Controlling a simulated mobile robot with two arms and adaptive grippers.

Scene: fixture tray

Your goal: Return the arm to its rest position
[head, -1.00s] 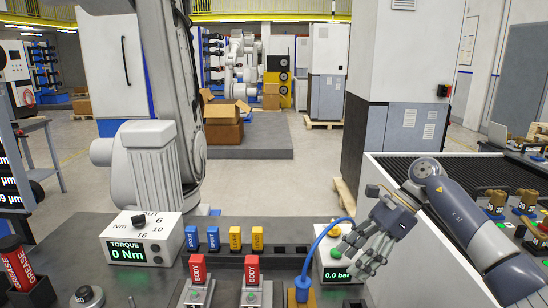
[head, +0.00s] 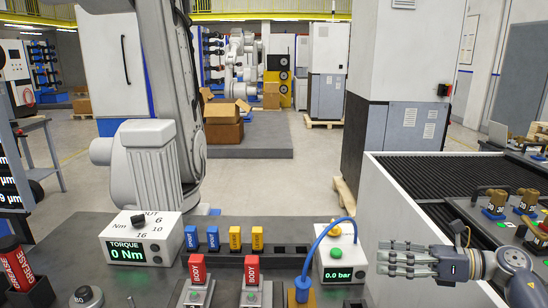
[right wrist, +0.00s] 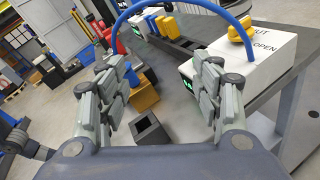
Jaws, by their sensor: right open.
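My right gripper (head: 381,258) is at the right of the head view, with its fingers pointing left. It is just to the right of the white pressure box (head: 339,253), which reads 0.0 bar, and apart from it. In the right wrist view its fingers (right wrist: 160,70) are spread with nothing between them. The right forearm comes in from the lower right, beside a white-walled unit with a black ribbed top (head: 440,168). My left gripper is not in view.
A blue hose (head: 321,240) arches from the pressure box to an orange block (head: 299,295). Two red BODY parts (head: 251,269) stand in fixtures on the dark table. Blue and yellow pieces (head: 235,238) stand behind them. The torque box (head: 146,238) is at left.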

